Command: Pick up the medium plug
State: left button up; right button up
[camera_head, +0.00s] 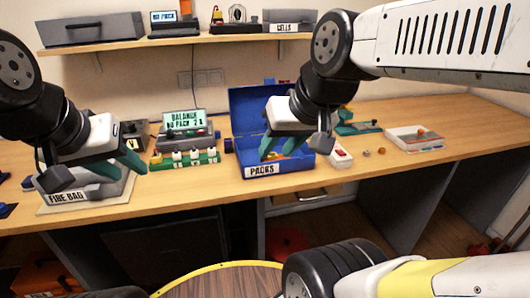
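I cannot make out with certainty which item is the medium plug. A green strip (186,159) with several white connectors stands in front of the charger with a lit screen (184,118); the connectors are too small to tell apart by size. My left gripper (118,170) hangs to the left of the strip, above the grey box marked FIRE BAG, with its teal fingers apart and nothing seen between them. My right gripper (284,153) is over the blue box marked PACKS (262,170), fingers apart; it hides part of the inside.
The FIRE BAG box (66,197) sits at the left front on a pale mat. A small white tray (341,157), small round items and a flat white case (414,139) lie to the right. A shelf (180,42) runs above. The bench's right end is clear.

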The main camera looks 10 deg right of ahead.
aim_at(194, 153)
jog(key=i+j, duration=0.15)
jog(key=j, duration=0.15)
jog(key=i+j, duration=0.15)
jog(key=j, duration=0.15)
jog(key=i+j, duration=0.15)
jog(key=j, duration=0.15)
jog(key=i+j, duration=0.15)
jog(key=j, duration=0.15)
jog(key=z, duration=0.05)
